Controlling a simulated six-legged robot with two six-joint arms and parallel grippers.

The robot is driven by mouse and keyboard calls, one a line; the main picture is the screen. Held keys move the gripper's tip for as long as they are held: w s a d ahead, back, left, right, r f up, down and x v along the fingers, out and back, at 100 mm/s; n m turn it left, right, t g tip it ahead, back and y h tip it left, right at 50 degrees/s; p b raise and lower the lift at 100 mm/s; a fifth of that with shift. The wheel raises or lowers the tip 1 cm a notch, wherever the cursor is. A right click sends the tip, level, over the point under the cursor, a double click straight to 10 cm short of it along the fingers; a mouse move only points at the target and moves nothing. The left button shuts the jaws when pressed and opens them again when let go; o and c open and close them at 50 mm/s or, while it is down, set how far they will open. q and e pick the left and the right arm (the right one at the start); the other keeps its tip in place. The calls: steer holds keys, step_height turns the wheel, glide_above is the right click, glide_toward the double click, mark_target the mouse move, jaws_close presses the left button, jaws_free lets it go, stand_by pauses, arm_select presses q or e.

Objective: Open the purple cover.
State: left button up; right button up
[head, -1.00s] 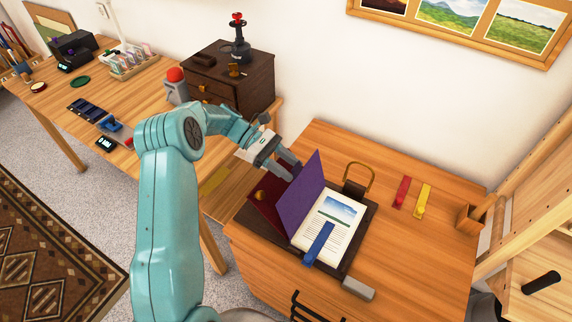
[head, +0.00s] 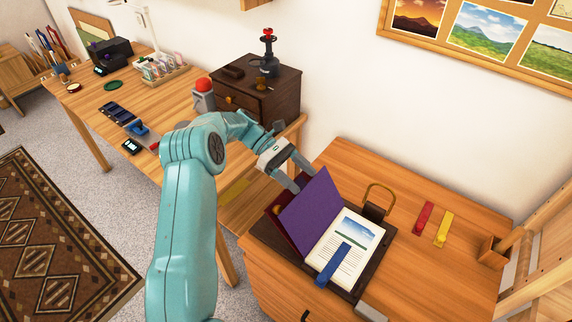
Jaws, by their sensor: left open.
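The purple cover (head: 311,211) stands tilted up and leans to the left, away from the page. The open page (head: 346,243), with a landscape picture and text lines, lies on a dark board (head: 380,262). A blue strip (head: 334,264) lies across the page's lower part. A dark red panel (head: 279,227) with a gold knob shows partly behind the cover. My left gripper (head: 299,178) is open at the cover's upper left edge, with its fingertips partly hidden behind it. I cannot tell if they touch. My right gripper is not in view.
A metal ring handle on a dark block (head: 375,209) stands behind the board. Red (head: 424,218) and yellow (head: 441,229) clips lie to the right, near a small wooden box (head: 492,250). A dark cabinet (head: 262,88) stands at the back left.

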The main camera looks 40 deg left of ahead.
arm_select(q)
steer(key=v, duration=0.8)
steer(key=shift+a, duration=0.25)
steer(key=shift+c, duration=0.3)
